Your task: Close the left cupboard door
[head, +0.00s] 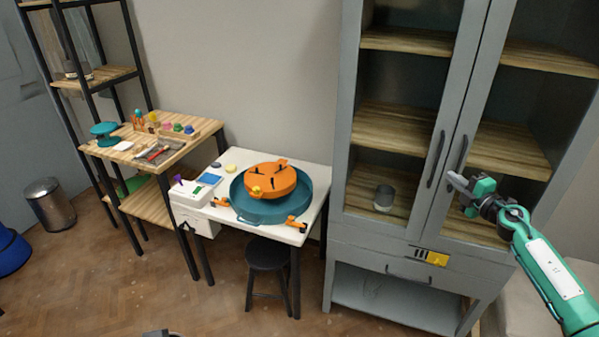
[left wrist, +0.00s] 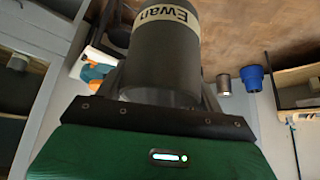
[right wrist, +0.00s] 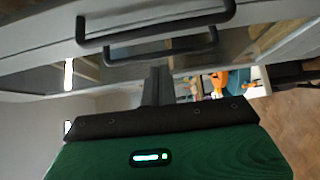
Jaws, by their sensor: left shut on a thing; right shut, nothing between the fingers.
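The left cupboard door (head: 400,190) is a grey-framed glass door of the tall cupboard. It looks shut or almost shut, beside the right door (head: 475,130); I cannot tell if a small gap remains. Its dark bar handle (head: 435,160) stands left of the right door's handle (head: 458,160). Both handles cross the top of the right wrist view. My right gripper (head: 456,181) is shut and empty, in front of the doors near the handles; contact is unclear. My left gripper (left wrist: 162,85) is shut on a dark cylinder labelled "Ewan" (left wrist: 165,50).
A grey cup (head: 384,198) stands behind the left door's glass. Left of the cupboard, a white table (head: 220,220) holds a teal basin (head: 315,205) and an orange piece (head: 272,181). A black stool (head: 267,254) stands before it. The floor in front is clear.

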